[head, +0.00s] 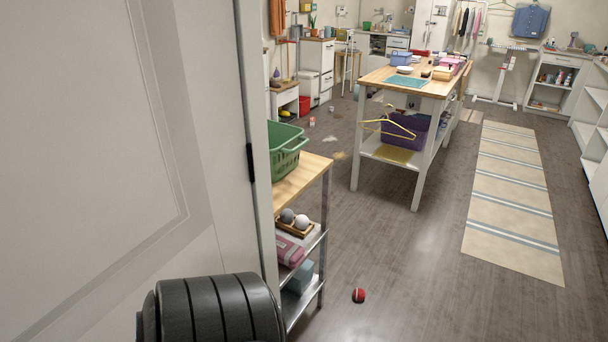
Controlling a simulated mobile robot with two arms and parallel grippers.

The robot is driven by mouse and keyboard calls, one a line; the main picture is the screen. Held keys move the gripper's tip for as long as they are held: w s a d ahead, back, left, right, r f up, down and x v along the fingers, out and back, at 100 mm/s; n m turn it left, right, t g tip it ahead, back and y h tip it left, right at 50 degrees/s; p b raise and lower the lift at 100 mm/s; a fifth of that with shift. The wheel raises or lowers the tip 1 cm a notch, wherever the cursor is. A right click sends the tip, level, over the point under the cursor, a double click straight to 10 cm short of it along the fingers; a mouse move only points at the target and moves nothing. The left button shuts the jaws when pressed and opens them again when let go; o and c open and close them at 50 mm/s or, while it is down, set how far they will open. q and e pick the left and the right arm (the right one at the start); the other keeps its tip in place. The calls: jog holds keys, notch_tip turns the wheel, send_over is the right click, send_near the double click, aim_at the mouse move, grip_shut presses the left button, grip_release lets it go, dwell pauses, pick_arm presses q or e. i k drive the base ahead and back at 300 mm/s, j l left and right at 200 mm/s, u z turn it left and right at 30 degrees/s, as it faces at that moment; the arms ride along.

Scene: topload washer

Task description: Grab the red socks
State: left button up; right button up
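A small rounded red bundle (359,295) with a dark and a pale patch lies on the floor in the lower middle of the head view. It looks like the rolled red socks, but it is too small to be sure. It lies just right of a wood-topped shelf cart, apart from it. Neither of my grippers is in view. A black ribbed part at the bottom left, which appears to be mine, hides some floor there.
A white door (110,150) fills the left side. The wood-topped cart (308,170) carries a green basket (287,150). A white-legged table (417,190) stands ahead, with a purple bin (405,132) below. A striped rug (510,205) lies right. The floor around the red bundle is clear.

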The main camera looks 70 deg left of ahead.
aim_at(358, 294)
jog(key=u, duration=1.85)
jog(key=i+l+u, duration=0.65)
jog(key=l+u, duration=0.15)
